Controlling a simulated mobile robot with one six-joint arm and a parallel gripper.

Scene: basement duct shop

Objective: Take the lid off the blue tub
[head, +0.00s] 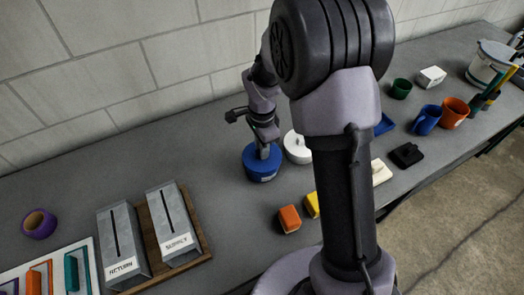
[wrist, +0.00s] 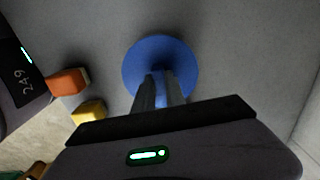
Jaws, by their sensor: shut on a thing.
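The blue tub (head: 262,174) stands upright on the grey bench, with a pale label low on its side. Its blue lid (head: 250,156) is on top of it in the head view. In the wrist view the lid (wrist: 160,52) is a round blue disc seen from above. My gripper (head: 263,153) points down at the middle of the lid. In the wrist view its fingers (wrist: 159,85) are close together and shut on the lid's knob, which they mostly hide.
A white lidded tub (head: 296,147) stands just right of the blue tub. An orange block (head: 289,218) and a yellow block (head: 312,205) lie in front. Grey RETURN (head: 122,245) and SUPPLY (head: 173,225) boxes stand at left. A block wall (head: 120,60) runs behind.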

